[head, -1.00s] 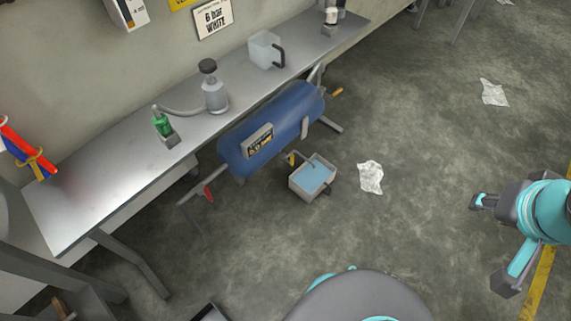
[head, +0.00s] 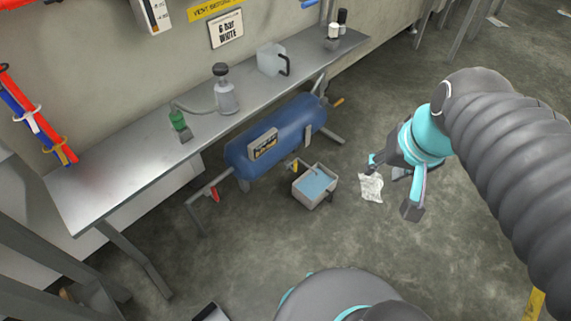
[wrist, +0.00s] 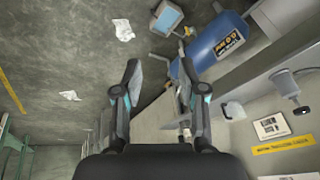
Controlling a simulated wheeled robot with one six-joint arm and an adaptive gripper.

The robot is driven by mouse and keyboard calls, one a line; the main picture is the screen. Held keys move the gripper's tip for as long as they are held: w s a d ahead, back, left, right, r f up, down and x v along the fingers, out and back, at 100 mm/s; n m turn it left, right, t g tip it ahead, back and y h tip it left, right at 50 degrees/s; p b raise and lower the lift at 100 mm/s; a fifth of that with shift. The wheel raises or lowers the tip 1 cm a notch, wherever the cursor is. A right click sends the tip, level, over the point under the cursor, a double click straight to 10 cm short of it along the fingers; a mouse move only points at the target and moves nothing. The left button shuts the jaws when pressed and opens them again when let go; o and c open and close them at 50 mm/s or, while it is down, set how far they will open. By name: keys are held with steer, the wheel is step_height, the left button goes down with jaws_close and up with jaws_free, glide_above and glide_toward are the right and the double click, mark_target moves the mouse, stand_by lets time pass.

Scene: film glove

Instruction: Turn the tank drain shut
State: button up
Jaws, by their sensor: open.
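The blue tank (head: 262,150) lies below the bench and also shows in the wrist view (wrist: 208,50). A small yellow handle (head: 294,162) sits under its middle, by a square tub of bluish water (head: 299,191); it shows in the wrist view too (wrist: 187,31). A red handle (head: 214,192) is at the tank's left end and an orange one (head: 338,101) at its right end. I cannot tell for certain which is the drain; the yellow one is nearest the tub. My gripper (head: 392,186) is open and empty, right of the tub and apart from every handle.
The metal bench (head: 110,170) overhangs the tank and holds a grey bottle (head: 226,98), a green fitting (head: 178,121) and a clear jug (head: 270,60). Bench legs flank the tank. Crumpled paper (head: 370,188) lies on the floor near my gripper. The floor in front is mostly clear.

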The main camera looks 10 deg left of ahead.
steer(key=w+a+f+m+g+y, duration=0.3)
steer(key=w+a+f+m+y, duration=0.25)
steer(key=w+f, duration=0.4)
steer(key=w+a+f+m+g+y, duration=0.2)
steer(key=w+a+f+m+y, duration=0.2)
steer(key=w+f+y, duration=0.5)
steer(key=w+d+f+m+t, duration=0.1)
steer(key=w+f+m+t, duration=0.2)
steer(key=w+f+m, duration=0.55)
steer(key=m+t, duration=0.4)
steer(key=t, duration=0.2)
glide_toward(295, 161)
steer(key=x, duration=1)
steer(key=shift+w+d+f, duration=0.1)
steer(key=shift+f, duration=0.3)
jaws_close()
